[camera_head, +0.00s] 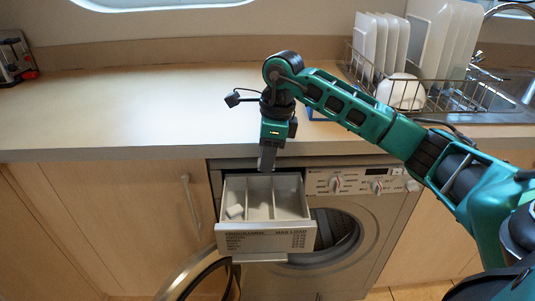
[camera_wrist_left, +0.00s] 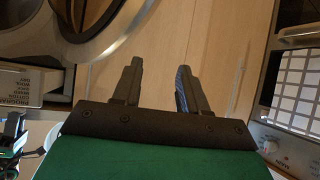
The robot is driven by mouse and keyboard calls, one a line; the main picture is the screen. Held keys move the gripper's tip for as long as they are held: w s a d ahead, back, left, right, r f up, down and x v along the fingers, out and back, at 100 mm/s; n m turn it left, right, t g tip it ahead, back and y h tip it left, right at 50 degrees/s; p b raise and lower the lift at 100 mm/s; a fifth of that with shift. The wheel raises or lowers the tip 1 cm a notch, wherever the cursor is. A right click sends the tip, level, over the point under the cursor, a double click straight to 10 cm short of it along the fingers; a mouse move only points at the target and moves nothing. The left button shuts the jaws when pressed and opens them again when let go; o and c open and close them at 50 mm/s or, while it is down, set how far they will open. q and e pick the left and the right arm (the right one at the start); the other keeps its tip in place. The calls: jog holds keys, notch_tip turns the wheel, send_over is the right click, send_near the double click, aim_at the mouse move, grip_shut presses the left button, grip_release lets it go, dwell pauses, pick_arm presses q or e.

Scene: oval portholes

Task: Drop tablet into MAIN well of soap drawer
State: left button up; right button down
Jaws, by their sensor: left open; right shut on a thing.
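The soap drawer (camera_head: 268,240) is pulled out of the washing machine, with its lettered front towards me. It has three wells side by side: left, middle and right. A small white block (camera_head: 235,212) lies in the left well; I cannot tell what it is. My right gripper (camera_head: 267,165) points down above the back of the drawer, near the middle well. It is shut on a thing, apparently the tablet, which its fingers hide. My left gripper (camera_wrist_left: 158,75) is open and empty in the left wrist view and is outside the head view.
The washing machine's round door (camera_head: 200,278) hangs open at lower left, below the drawer. The worktop (camera_head: 130,105) is mostly clear on the left. A dish rack (camera_head: 440,90) with plates stands at the back right. Cupboard doors (camera_head: 115,215) flank the machine.

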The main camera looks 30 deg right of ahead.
jog(key=c, duration=0.8)
grip_release()
jog(key=shift+r, duration=0.1)
pick_arm(q)
jog(key=shift+s+a, duration=0.15)
jog(key=shift+a, duration=0.05)
jog(key=shift+s+f, duration=0.15)
jog(key=shift+f, duration=0.1)
pick_arm(e)
jog(key=shift+d+r, duration=0.1)
pick_arm(q)
jog(key=shift+a+r+p, duration=0.35)
jog(key=shift+a+p, duration=0.05)
jog(key=shift+p, duration=0.5)
pick_arm(e)
notch_tip(320, 180, up, 12)
jog(key=s+d, duration=0.1)
jog(key=shift+s+d+r, duration=0.15)
jog(key=shift+s+r, duration=0.05)
jog(key=shift+r, duration=0.05)
jog(key=shift+f, duration=0.1)
